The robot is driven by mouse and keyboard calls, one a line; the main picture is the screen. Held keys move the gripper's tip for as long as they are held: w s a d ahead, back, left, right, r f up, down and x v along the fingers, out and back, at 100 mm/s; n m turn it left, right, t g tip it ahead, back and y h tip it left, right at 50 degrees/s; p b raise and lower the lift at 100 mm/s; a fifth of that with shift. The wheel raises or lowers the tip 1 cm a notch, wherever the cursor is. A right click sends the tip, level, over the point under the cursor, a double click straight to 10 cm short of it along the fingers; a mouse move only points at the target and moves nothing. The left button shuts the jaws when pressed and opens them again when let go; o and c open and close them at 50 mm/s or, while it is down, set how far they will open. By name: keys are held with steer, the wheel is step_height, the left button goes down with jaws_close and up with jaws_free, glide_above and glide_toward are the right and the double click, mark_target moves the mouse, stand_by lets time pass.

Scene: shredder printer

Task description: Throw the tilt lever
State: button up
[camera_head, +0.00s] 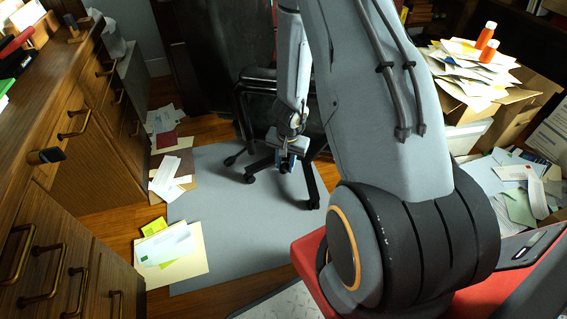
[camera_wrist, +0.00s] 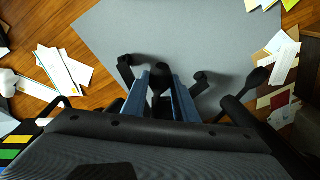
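A black office chair (camera_head: 262,79) stands on the grey floor mat, its seat edge and wheeled legs partly hidden behind my arm. My gripper (camera_head: 287,163) hangs down in front of the chair, over its base. In the wrist view my gripper (camera_wrist: 161,76) shows as two blue-grey fingers with a gap between them. A chair caster (camera_wrist: 125,61) and other dark legs lie beyond and beside the fingers. The fingers look apart and I see nothing clearly held.
Wooden drawers (camera_head: 58,250) with brass handles line the left, and a dark knob (camera_head: 46,156) sticks out there. Papers (camera_head: 172,250) lie on the floor around the grey mat (camera_head: 205,270). Paper piles and orange bottles (camera_head: 486,36) stand on boxes at right.

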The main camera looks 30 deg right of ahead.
steer(key=o, duration=0.4)
steer(key=shift+w+d+r, duration=0.15)
steer(key=shift+d+r, duration=0.05)
steer(key=shift+d, duration=0.05)
steer(key=shift+o, duration=0.2)
steer(key=shift+a+r, duration=0.1)
steer(key=r+p, duration=0.2)
steer(key=p, duration=0.1)
steer(key=r+p, duration=0.3)
steer(key=s+r+p, duration=0.1)
steer(key=r+p, duration=0.1)
steer(key=p, duration=0.2)
steer(key=shift+r, duration=0.25)
